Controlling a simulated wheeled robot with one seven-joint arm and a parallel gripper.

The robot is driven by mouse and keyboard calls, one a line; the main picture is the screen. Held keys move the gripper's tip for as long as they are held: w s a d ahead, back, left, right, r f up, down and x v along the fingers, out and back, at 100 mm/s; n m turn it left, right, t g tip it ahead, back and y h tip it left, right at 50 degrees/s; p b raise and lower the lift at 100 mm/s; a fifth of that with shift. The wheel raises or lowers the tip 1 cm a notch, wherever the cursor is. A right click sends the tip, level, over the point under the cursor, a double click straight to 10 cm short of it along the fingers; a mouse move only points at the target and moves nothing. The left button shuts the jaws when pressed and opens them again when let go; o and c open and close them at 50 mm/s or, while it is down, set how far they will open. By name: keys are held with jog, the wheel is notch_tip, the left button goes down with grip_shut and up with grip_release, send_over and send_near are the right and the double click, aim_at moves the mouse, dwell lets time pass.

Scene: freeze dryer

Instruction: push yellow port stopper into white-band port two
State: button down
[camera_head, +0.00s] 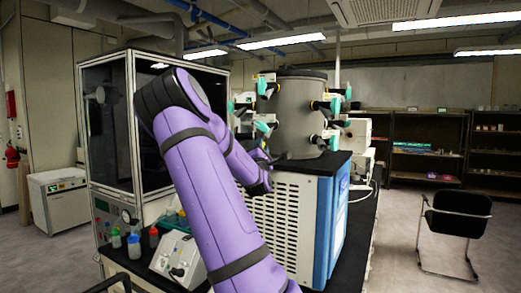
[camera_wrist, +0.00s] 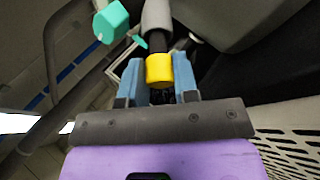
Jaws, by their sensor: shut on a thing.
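In the wrist view the yellow port stopper (camera_wrist: 159,70) sits between the two blue fingers of my gripper (camera_wrist: 159,78), which is shut on it. A dark port stem (camera_wrist: 158,45) with a grey sleeve (camera_wrist: 157,14) lies straight beyond the stopper, in line with it. The stopper's far end appears to meet the stem; I cannot tell whether it is seated. No white band shows clearly there. In the head view my purple arm reaches toward the grey drum (camera_head: 301,112) with teal-handled ports; the gripper and stopper are not clearly visible there.
A teal valve handle (camera_wrist: 110,22) stands just left of the port in the wrist view. The drum sits on a white and blue dryer body (camera_head: 288,218). A glass-fronted cabinet (camera_head: 107,120) stands to the left. Small bottles (camera_head: 134,246) stand on the bench.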

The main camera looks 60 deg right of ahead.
jog(key=shift+d+r, duration=0.55)
jog(key=shift+r, duration=0.05)
dwell(0.7)
jog(key=c, duration=0.8)
grip_release()
jog(key=shift+f, duration=0.15)
jog(key=v, duration=1)
jog(key=shift+s+a+f, duration=0.1)
jog(key=shift+s+a, duration=0.1)
jog(key=shift+a, duration=0.1)
jog(key=shift+v, duration=3.45)
jog(key=shift+f, duration=0.1)
